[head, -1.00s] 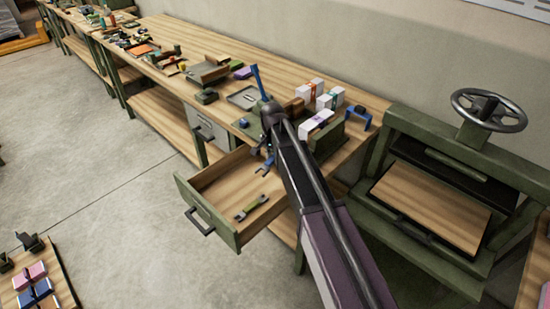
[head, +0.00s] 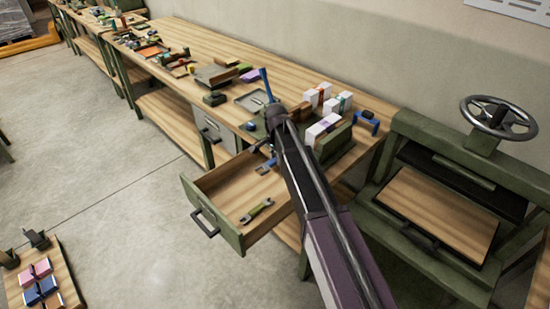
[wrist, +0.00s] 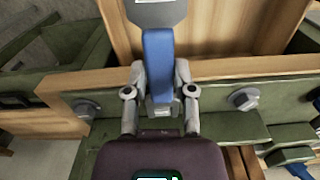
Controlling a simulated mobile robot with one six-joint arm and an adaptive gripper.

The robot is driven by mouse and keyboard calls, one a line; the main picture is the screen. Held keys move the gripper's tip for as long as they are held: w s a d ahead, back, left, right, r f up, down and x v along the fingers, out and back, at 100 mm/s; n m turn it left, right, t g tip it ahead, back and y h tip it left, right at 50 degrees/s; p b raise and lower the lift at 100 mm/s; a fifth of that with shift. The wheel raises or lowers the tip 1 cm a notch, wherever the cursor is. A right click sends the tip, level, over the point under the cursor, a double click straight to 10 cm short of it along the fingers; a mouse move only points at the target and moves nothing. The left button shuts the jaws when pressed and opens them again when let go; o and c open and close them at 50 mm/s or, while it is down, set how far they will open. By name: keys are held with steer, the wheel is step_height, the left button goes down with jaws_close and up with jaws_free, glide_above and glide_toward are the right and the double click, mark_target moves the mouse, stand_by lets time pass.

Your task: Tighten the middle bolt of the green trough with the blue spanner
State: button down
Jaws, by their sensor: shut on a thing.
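My gripper (wrist: 160,88) is shut on the blue spanner (wrist: 158,58); its two grey fingers lie on either side of the blue shank. The spanner's grey head (wrist: 155,10) is at the top edge of the wrist view. A green panel, seemingly the trough (wrist: 215,127), lies behind the fingers, with a grey bolt at left (wrist: 85,110) and another at right (wrist: 243,99). The stretch between them is hidden by my gripper, so I see no middle bolt. In the head view my gripper (head: 273,112) is over the bench's front edge, with a blue shaft (head: 265,84) rising above it.
White boxes (head: 323,130) and a blue bracket (head: 367,121) stand right of my gripper on the bench. A green press with a handwheel (head: 498,117) stands at right. Clear floor (head: 130,225) lies at left.

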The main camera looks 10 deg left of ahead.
steer(key=shift+s+d+n, duration=0.1)
steer(key=shift+d+n, duration=0.1)
steer(key=shift+n, duration=0.2)
steer(key=shift+r, duration=0.2)
steer(key=shift+r+p, duration=2.1)
steer(key=shift+p, duration=0.2)
